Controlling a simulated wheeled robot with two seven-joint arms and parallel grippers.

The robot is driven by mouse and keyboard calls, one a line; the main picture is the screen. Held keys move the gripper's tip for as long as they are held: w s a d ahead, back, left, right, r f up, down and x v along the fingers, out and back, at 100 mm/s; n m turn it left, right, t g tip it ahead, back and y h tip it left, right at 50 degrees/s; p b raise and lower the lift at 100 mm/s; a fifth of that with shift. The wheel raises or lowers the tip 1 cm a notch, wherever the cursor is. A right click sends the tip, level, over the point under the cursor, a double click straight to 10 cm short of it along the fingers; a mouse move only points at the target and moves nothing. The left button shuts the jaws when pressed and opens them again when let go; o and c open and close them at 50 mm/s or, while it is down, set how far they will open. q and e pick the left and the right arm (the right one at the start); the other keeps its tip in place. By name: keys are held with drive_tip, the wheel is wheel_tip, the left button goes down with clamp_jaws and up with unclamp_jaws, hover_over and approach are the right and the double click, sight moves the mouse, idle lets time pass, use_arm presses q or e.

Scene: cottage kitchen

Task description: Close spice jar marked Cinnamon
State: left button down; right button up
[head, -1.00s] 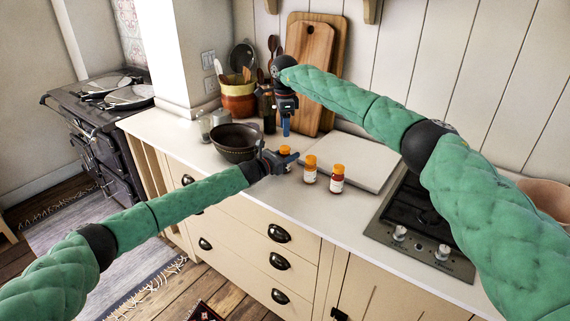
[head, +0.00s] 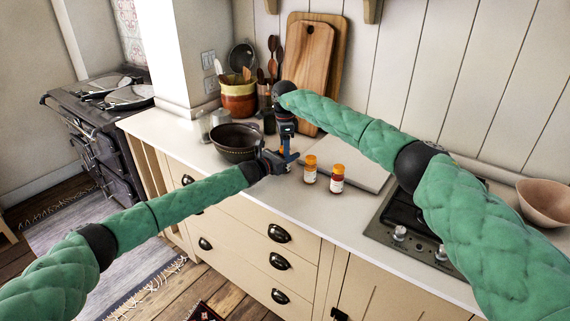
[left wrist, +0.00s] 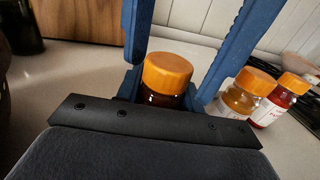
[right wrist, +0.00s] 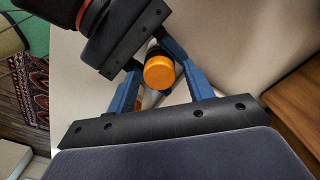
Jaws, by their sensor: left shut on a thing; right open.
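My left gripper (head: 276,161) is shut on a spice jar with an orange lid, at the worktop's front part. In the left wrist view the jar's orange lid (left wrist: 167,72) sits on top of its dark body. I cannot read this jar's label. My right gripper (head: 287,141) is open, directly above the held jar. In the right wrist view the lid (right wrist: 159,72) shows between its spread blue fingers. I cannot tell whether they touch it or how tightly the lid is seated.
Two other orange-lidded jars, one amber (head: 310,171) and one red (head: 337,180), stand close to the right. A dark bowl (head: 235,143) is to the left. A pale board (head: 350,160) lies behind, and a hob (head: 415,220) is farther right.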

drive_tip(key=c, duration=1)
